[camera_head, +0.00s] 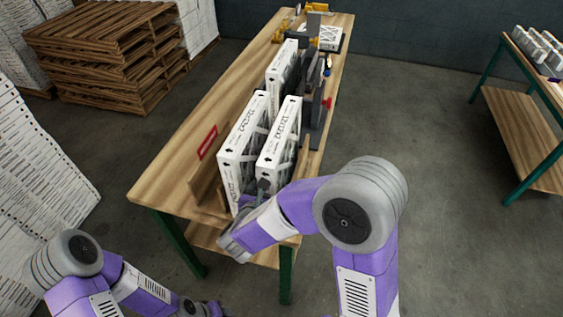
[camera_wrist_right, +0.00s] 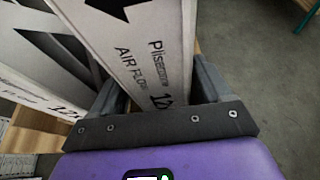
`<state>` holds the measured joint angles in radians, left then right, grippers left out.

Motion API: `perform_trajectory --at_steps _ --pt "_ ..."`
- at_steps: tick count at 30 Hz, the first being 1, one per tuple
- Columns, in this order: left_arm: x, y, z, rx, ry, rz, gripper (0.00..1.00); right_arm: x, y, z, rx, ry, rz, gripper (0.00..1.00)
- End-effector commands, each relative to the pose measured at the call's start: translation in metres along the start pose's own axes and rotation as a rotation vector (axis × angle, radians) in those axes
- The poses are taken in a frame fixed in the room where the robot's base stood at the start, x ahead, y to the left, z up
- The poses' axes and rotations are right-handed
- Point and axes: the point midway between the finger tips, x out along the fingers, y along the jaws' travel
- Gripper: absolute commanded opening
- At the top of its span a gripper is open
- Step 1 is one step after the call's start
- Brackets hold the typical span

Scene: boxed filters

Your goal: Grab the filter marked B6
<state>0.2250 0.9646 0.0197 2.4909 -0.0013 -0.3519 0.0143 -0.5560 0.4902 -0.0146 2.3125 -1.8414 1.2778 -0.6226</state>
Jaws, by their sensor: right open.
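White boxed filters stand upright on the wooden table. In the head view, a front left filter (camera_head: 243,138) and a front right filter (camera_head: 280,140) stand side by side, with another filter (camera_head: 282,66) behind. No B6 mark is readable on any of them. My right gripper (camera_head: 263,186) is at the near end of the front right filter. In the right wrist view, the open jaws (camera_wrist_right: 160,90) straddle a filter's printed narrow face (camera_wrist_right: 152,45); a second filter (camera_wrist_right: 40,60) stands to its left. My left arm is at the bottom left; its gripper's jaws cannot be made out.
Wooden dividers (camera_head: 204,186) stand beside the filters. A red label (camera_head: 207,142) lies on the table's bare left side. Tools and a white rack (camera_head: 328,38) are at the far end. Pallets (camera_head: 105,50) are at the back left, and another table (camera_head: 535,110) is at the right.

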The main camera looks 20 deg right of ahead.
Motion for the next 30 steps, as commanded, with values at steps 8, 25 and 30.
perform_trajectory --at_steps 8,25,30 --pt "0.001 0.000 0.000 0.000 0.000 0.000 0.43 0.020 0.000 -0.001 -0.001 0.001 0.000 0.78" --pt "0.001 0.000 0.000 0.000 0.001 0.000 0.43 0.019 0.000 0.000 0.000 0.000 0.000 0.18" --pt "0.001 0.000 0.000 0.000 0.001 0.000 0.43 0.019 0.000 0.000 0.001 0.000 0.000 0.18"
